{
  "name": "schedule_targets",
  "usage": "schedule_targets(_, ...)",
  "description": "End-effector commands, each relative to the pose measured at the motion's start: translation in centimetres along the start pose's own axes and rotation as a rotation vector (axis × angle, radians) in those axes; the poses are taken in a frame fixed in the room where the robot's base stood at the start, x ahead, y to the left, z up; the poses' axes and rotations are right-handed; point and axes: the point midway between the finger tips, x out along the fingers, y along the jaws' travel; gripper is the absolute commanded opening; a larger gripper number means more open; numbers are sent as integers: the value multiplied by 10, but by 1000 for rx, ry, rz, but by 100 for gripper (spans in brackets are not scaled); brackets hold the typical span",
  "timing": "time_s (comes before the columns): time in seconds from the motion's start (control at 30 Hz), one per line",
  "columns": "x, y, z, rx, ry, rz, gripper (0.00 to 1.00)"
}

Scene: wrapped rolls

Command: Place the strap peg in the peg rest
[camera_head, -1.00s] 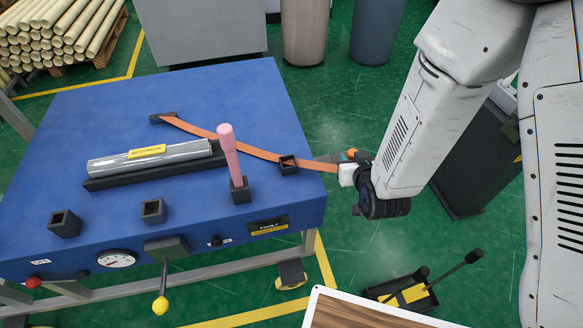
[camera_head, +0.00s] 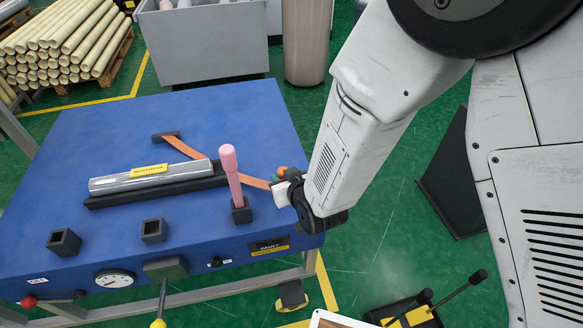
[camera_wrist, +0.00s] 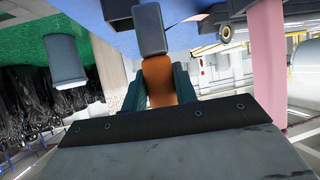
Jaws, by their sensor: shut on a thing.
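The orange strap (camera_head: 186,150) runs from a dark bracket (camera_head: 166,136) on the blue table toward my gripper (camera_head: 278,180). My gripper is over the table's right edge, shut on the strap peg. In the wrist view my gripper (camera_wrist: 158,85) has an orange piece (camera_wrist: 157,75) between its teal fingers, with a dark grey block (camera_wrist: 149,28) beyond it. A black square socket at the table's right edge, perhaps the peg rest, is hidden behind my gripper. I cannot tell whether the peg touches it.
A pink post (camera_head: 231,172) stands upright in a black socket (camera_head: 241,213) left of my gripper. Two empty black sockets (camera_head: 64,242) (camera_head: 153,231) stand along the front. A clear wrapped roll (camera_head: 150,177) lies on a black cradle. The back of the blue table (camera_head: 215,110) is clear.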

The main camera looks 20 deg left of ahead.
Motion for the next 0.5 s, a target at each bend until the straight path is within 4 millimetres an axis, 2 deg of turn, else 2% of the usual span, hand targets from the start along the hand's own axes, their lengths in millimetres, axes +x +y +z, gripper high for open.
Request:
schedule_targets(0.1, 21, 17, -8, 2, 2, 3, 0)
schedule_targets(0.2, 31, 26, -13, 2, 2, 2, 0)
schedule_targets(0.5, 49, 39, -18, 1, 0, 2, 0)
